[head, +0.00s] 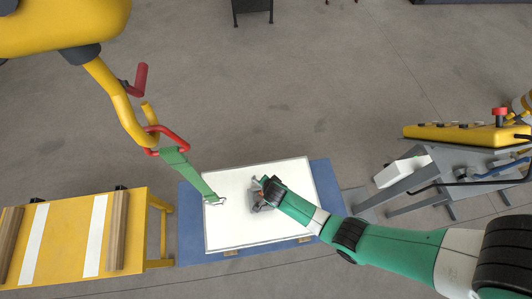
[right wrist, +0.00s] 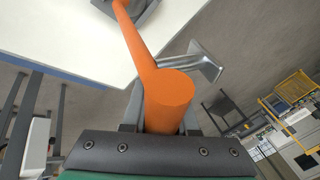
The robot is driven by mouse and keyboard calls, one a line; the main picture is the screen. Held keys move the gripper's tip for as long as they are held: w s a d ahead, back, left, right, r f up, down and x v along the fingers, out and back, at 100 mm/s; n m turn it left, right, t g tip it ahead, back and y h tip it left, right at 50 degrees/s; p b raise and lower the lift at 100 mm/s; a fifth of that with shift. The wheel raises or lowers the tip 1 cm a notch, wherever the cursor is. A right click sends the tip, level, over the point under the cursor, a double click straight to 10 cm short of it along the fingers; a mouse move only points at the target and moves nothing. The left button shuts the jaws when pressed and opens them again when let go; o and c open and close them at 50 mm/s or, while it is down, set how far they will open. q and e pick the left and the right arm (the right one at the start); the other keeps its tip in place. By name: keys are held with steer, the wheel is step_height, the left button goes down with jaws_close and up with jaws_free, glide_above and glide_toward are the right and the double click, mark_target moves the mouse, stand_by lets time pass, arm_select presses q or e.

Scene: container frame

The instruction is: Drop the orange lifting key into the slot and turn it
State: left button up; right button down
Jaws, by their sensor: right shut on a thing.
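My right gripper (head: 264,186) reaches in from the right and is over the middle of the white panel (head: 228,178). In the right wrist view it is shut on the orange lifting key (right wrist: 168,95), around its thick round end. The key's thinner shaft runs away from the gripper to a grey fitting (right wrist: 138,12) on the white panel. In the head view the grey fitting (head: 257,206) is partly covered by my gripper. The slot and the key's far tip are hidden, so I cannot tell how far the key is in. My left gripper is not in view.
A yellow hook (head: 127,115) hangs at upper left with a red link (head: 172,137) and a green sling (head: 187,172) reaching the panel. A yellow bench (head: 65,240) stands at left and a grey workstation (head: 455,170) at right.

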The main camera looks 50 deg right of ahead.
steer(key=m+g, duration=0.1)
steer(key=m, duration=0.1)
steer(key=a+m+g+h, duration=0.1)
steer(key=m, duration=0.2)
steer(key=m+g+h+p, duration=0.1)
steer(key=m, duration=0.1)
steer(key=shift+s+a+m, duration=0.3)
steer(key=shift+s+a, duration=0.05)
steer(key=shift+s, duration=0.05)
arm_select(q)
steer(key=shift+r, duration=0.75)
arm_select(e)
steer(key=shift+s+a+r+m, duration=0.1)
steer(key=shift+r+m, duration=0.05)
steer(key=shift+m, duration=0.25)
steer(key=c, duration=0.6)
jaws_free()
steer(key=shift+s, duration=0.1)
